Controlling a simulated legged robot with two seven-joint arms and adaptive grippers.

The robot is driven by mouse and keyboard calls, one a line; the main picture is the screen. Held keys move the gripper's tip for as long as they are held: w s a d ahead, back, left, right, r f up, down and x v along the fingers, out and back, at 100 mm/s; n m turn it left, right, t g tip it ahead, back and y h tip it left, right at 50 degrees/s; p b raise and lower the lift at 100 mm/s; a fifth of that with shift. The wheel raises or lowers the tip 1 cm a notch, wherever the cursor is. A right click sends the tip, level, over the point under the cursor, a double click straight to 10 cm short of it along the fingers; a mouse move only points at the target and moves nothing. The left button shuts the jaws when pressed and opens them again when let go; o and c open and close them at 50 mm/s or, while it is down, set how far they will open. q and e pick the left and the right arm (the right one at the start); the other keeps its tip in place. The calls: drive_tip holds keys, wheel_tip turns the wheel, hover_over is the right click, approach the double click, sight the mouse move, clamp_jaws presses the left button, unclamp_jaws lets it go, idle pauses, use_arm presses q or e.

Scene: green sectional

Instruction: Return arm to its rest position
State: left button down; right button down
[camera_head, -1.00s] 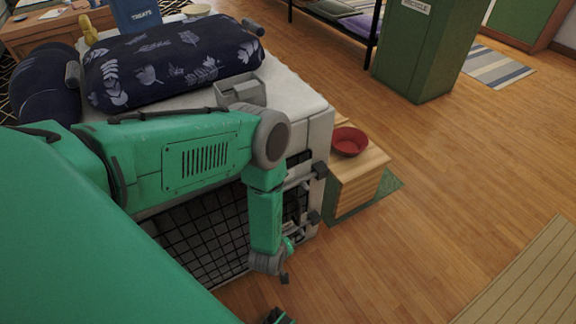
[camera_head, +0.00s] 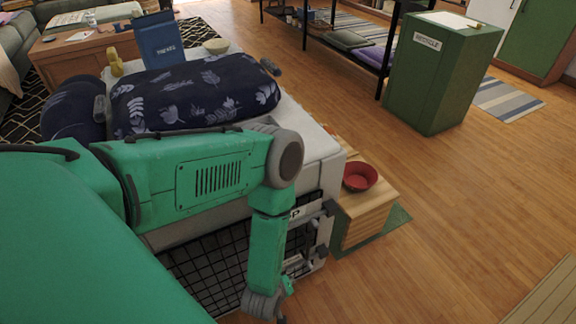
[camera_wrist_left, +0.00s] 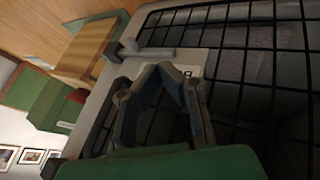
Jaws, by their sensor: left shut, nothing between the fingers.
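My left arm is green and reaches across the head view from the left. It bends at a grey elbow and hangs down in front of a white pet crate (camera_head: 318,140) with a dark wire door (camera_head: 215,265). The gripper end is low in the head view, by the crate front, and mostly cut off or hidden there. In the left wrist view the left gripper (camera_wrist_left: 160,70) has its grey fingers meeting at the tips, with nothing seen between them. The wire door (camera_wrist_left: 235,60) lies close behind them. My right gripper is in neither view.
A dark leaf-patterned cushion (camera_head: 195,95) and a blue treats bag (camera_head: 160,45) are on the crate top. A red bowl (camera_head: 360,177) sits on a low wooden stand (camera_head: 365,220) beside the crate. A green recycle bin (camera_head: 435,80) stands farther back.

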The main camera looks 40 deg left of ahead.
use_arm(q)
drive_tip(key=shift+d, duration=0.15)
drive_tip(key=s+r+m+g+h+p, duration=0.1)
drive_tip(key=s+r+m+g+p, duration=0.2)
drive_tip(key=r, duration=1.2)
drive_tip(key=s+a+r+m+g+h+p, duration=0.1)
drive_tip(key=s+r+m+g+p, duration=0.2)
drive_tip(key=s+r+m+p, duration=0.5)
drive_tip(key=s+r+m, duration=0.1)
drive_tip(key=s+r, duration=0.2)
drive_tip(key=r, duration=0.4)
drive_tip(key=shift+r+m+g+p, duration=0.15)
drive_tip(key=shift+m+g+p, duration=0.15)
drive_tip(key=shift+m+p, duration=0.1)
